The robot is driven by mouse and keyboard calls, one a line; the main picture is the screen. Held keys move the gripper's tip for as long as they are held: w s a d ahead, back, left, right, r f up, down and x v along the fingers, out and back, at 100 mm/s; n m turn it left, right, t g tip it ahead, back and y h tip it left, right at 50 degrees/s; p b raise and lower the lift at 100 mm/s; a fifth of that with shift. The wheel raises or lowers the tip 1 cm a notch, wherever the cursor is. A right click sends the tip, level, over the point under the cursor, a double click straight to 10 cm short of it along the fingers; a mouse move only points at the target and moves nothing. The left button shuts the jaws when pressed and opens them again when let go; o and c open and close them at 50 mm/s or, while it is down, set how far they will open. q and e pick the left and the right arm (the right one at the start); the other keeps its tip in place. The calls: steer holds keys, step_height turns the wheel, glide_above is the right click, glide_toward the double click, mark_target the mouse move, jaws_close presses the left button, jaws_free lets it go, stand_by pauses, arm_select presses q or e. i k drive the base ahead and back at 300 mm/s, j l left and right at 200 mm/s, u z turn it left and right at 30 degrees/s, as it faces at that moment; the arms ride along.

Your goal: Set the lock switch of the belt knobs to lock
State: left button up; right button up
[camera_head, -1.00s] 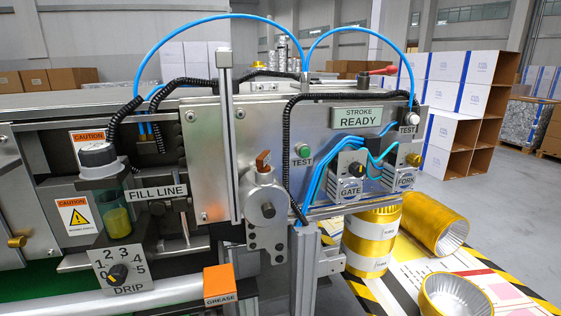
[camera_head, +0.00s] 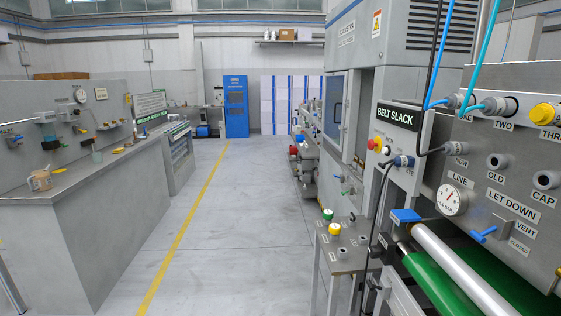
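Neither of my grippers is in view. No switch marked lock can be made out, and no label for belt knobs is readable. A black sign reading BELT SLACK (camera_head: 397,115) is on the grey machine at the right. Below it are a red button on a yellow base (camera_head: 373,145), a small pale knob (camera_head: 386,150) and a plugged connector (camera_head: 403,161). I cannot tell whether any of these belongs to the belt knobs. A green belt (camera_head: 430,272) runs at the lower right beside a shiny roller (camera_head: 462,270).
A small stand (camera_head: 345,255) carries green and yellow caps. A grey bench (camera_head: 90,215) stands left. The aisle floor (camera_head: 235,235) between is clear, with a yellow line.

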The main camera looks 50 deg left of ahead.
mark_target(381, 165)
steer(key=u, duration=0.95)
steer(key=i+j+z, duration=0.1)
steer(key=i+j, duration=0.15)
steer(key=i+j+z, duration=0.1)
steer(key=i+j, duration=0.15)
steer(key=j, duration=0.15)
steer(key=i+j+z, duration=0.2)
steer(key=i+j, duration=0.2)
steer(key=j, duration=0.3)
steer(key=i+j+z, duration=0.1)
steer(key=j, duration=0.25)
steer(key=i+j+z, duration=0.1)
steer(key=i+j, duration=0.2)
steer(key=i+j+z, duration=0.15)
steer(key=j, duration=0.35)
